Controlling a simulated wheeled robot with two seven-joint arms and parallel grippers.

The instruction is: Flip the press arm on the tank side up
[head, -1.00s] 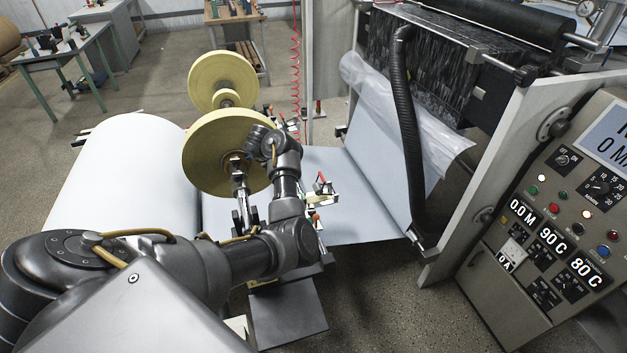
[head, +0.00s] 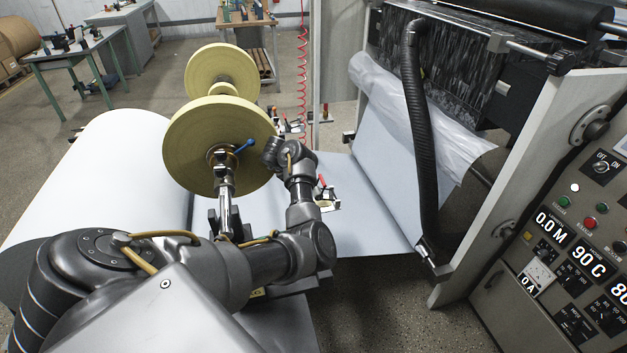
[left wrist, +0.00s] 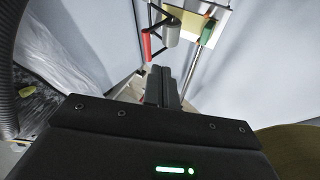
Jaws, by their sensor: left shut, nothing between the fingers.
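A small clamp-like mechanism with a red lever (head: 322,181) stands by the edge of the white paper web (head: 370,232) in the head view. In the left wrist view a red-handled arm (left wrist: 147,44) shows beside a grey roller (left wrist: 172,31), with a green part (left wrist: 208,32) on a metal rod to its right. I cannot tell for sure which part is the tank-side press arm. My left gripper (left wrist: 164,84) is shut and empty, pointing toward the red arm and apart from it in the picture. In the head view my wrist hides its fingers. My right gripper is not in view.
Two yellow reels (head: 195,130) stand left of my wrist, the near one with a blue handle (head: 244,146). A large white paper roll (head: 105,180) lies left. A black hose (head: 418,130) hangs right, before the control panel (head: 565,225).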

